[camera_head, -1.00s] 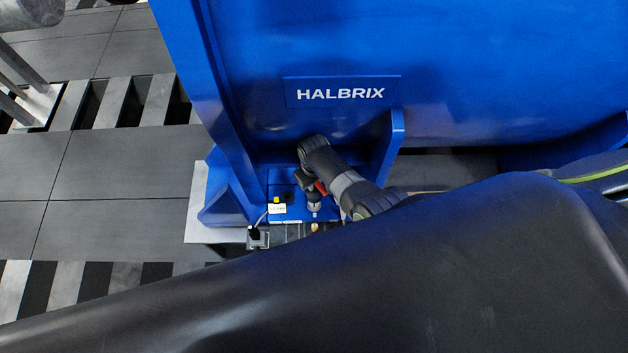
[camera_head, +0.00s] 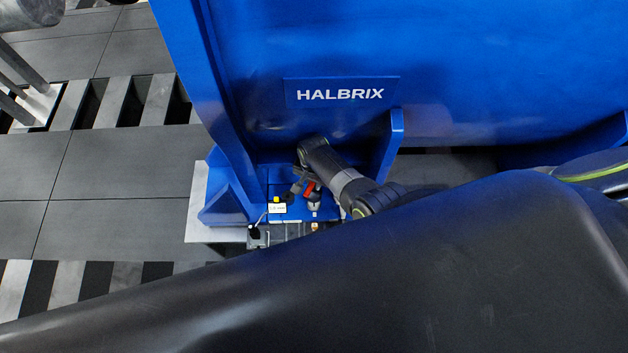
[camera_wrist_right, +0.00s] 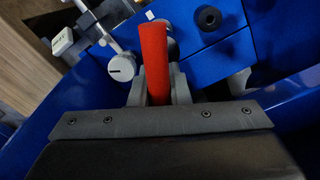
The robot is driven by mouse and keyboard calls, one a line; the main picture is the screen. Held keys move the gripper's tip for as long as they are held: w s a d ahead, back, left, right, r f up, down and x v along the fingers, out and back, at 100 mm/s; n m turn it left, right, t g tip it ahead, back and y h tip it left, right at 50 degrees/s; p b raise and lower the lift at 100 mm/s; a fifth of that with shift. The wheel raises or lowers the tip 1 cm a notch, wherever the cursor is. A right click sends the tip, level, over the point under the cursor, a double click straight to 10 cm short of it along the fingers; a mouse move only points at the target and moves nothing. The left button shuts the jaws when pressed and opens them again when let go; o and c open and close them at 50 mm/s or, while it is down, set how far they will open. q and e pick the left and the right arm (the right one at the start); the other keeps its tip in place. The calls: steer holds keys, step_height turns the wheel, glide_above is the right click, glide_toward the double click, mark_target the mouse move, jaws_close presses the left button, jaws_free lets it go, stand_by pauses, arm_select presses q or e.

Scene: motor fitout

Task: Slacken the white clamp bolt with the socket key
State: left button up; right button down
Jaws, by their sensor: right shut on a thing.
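My right gripper (camera_head: 308,185) is low in front of the blue housing; its fingers (camera_wrist_right: 155,88) are shut on a red handle (camera_wrist_right: 155,55), which I take to be the socket key. The red also shows small in the head view (camera_head: 309,189). The far end of the key is hidden behind the handle. A white round head with a dark mark (camera_wrist_right: 122,68) sits just left of the handle in the wrist view; it may be the clamp bolt. I cannot tell whether the key's socket is on any bolt. My left gripper is out of view.
The blue HALBRIX housing (camera_head: 450,70) stands close behind, with ribs either side of my right gripper. A white tag (camera_head: 277,208) is beside it, and a black knob (camera_wrist_right: 209,18) is at upper right in the wrist view. Open floor (camera_head: 90,160) lies left.

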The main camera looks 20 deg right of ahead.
mark_target(314, 193)
step_height(314, 193, down, 4)
steer(key=b, duration=0.3)
steer(key=shift+m+b, duration=0.3)
steer(key=shift+b, duration=0.1)
steer(key=shift+w+f+b, duration=0.1)
steer(key=shift+f+b, duration=0.65)
steer(key=shift+f, duration=0.05)
steer(key=shift+f+b, duration=1.2)
steer(key=shift+f, duration=0.2)
stand_by(0.6)
steer(key=shift+n, duration=1.4)
steer(key=shift+n+p, duration=0.35)
steer(key=shift+n, duration=1.05)
